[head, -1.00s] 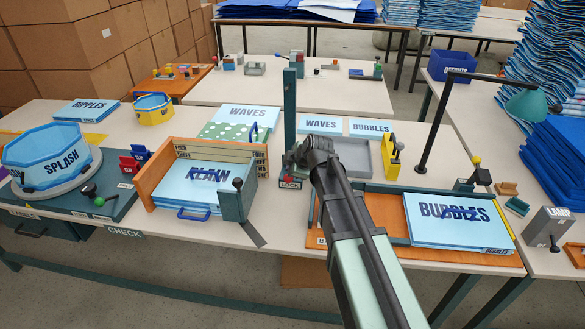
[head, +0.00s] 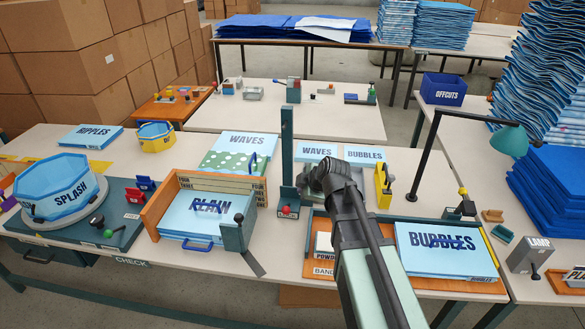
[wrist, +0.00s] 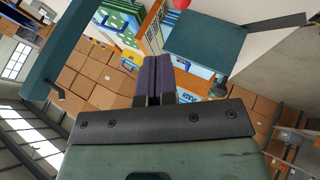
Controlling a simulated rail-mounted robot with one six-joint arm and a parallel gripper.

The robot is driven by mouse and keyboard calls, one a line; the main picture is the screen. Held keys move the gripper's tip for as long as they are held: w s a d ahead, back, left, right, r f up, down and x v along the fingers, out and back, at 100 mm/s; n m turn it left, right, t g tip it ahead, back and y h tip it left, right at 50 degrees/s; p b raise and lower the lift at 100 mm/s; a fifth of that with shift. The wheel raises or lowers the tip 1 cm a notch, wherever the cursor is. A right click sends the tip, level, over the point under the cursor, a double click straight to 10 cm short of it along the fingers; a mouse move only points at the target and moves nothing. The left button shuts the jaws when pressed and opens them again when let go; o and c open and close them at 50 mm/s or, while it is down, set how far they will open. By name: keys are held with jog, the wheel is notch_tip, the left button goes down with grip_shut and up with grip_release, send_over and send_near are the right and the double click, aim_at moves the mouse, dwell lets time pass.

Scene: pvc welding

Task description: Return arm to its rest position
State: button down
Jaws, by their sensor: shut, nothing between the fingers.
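My arm reaches up from the bottom of the head view, over the near table. Its dark end (head: 328,178) is in front of the grey tray, and the fingers cannot be made out there. In the wrist view my gripper (wrist: 155,75) has its two dark purple fingers together with nothing between them. Beyond the fingers the wrist view shows a teal block (wrist: 205,42) with a dark handle, a teal post (wrist: 62,48) and stacked cartons. No object is held.
A teal post (head: 287,145) stands just left of my arm's end. The PLAIN box (head: 205,212) is to the left, the BUBBLES stack (head: 445,250) to the right. A black lamp (head: 428,150) rises at right. The SPLASH pool (head: 62,188) is far left.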

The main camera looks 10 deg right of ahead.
jog(key=s+a+f+m+g+h, duration=0.1)
jog(key=s+f+m+g, duration=0.1)
jog(key=s+m, duration=0.5)
jog(key=s+a+f+m+g+h, duration=0.1)
jog(key=s+f+m+g+h, duration=0.1)
jog(key=s+m+g, duration=0.3)
jog(key=s+m, duration=0.3)
jog(key=s, duration=0.4)
